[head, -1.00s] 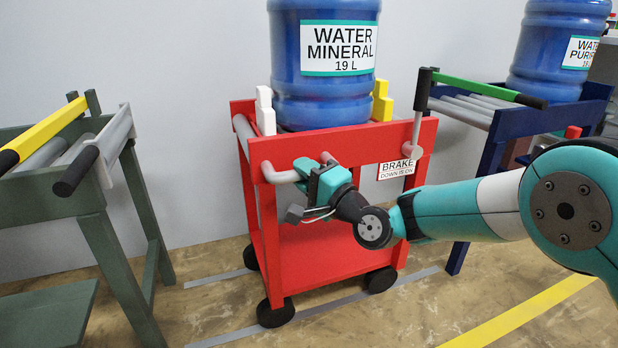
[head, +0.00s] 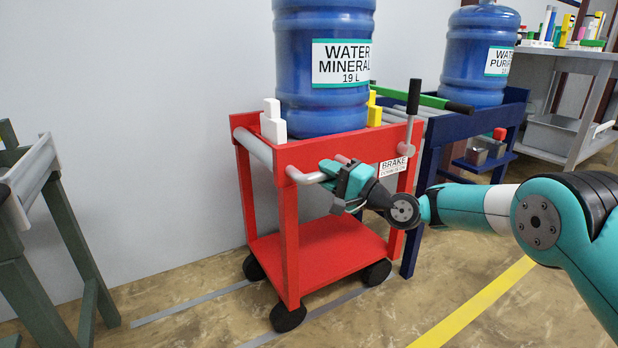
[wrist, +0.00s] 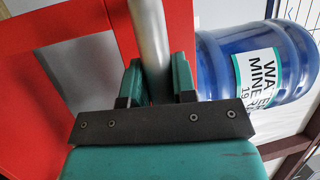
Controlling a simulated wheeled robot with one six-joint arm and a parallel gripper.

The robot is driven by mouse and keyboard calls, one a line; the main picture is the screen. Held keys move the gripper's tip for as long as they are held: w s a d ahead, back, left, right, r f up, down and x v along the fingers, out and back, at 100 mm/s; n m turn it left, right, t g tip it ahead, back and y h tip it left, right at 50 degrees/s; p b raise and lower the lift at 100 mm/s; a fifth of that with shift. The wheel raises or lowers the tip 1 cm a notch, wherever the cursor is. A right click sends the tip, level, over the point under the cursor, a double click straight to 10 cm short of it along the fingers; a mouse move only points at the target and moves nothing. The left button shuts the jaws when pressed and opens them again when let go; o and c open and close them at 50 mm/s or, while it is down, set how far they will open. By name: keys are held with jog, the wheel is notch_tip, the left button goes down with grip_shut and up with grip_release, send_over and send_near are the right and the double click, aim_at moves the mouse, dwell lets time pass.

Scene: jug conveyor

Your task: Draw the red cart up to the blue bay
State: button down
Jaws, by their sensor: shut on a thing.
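The red cart (head: 318,255) stands on black wheels in the middle of the head view. It carries a blue water jug (head: 300,110) labelled mineral. My gripper (head: 340,174) is shut on the cart's grey handle (head: 305,177); the wrist view shows the bar (wrist: 149,35) between both fingers. The brake lever (head: 412,100) points up at the cart's right corner, above a brake sign (head: 393,167). The blue bay (head: 430,170) is close behind the cart's right side, holding a second jug (head: 477,75). The cart partly hides its left end, so I cannot tell whether they touch.
A dark green stand (head: 65,220) is at the left, with open floor between it and the cart. A yellow floor line (head: 475,305) runs at the right front. A grey shelf table (head: 580,100) with small items stands at the back right.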

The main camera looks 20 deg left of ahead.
jog(key=shift+w+d, duration=0.65)
jog(key=shift+w, duration=0.15)
jog(key=shift+w+d, duration=0.6)
jog(key=shift+w, duration=0.2)
jog(key=c, duration=0.9)
grip_release()
jog(key=b+v, duration=1)
jog(key=v, duration=0.7)
jog(key=shift+s+d, duration=0.1)
jog(key=shift+d, duration=0.1)
jog(key=shift+r, duration=0.1)
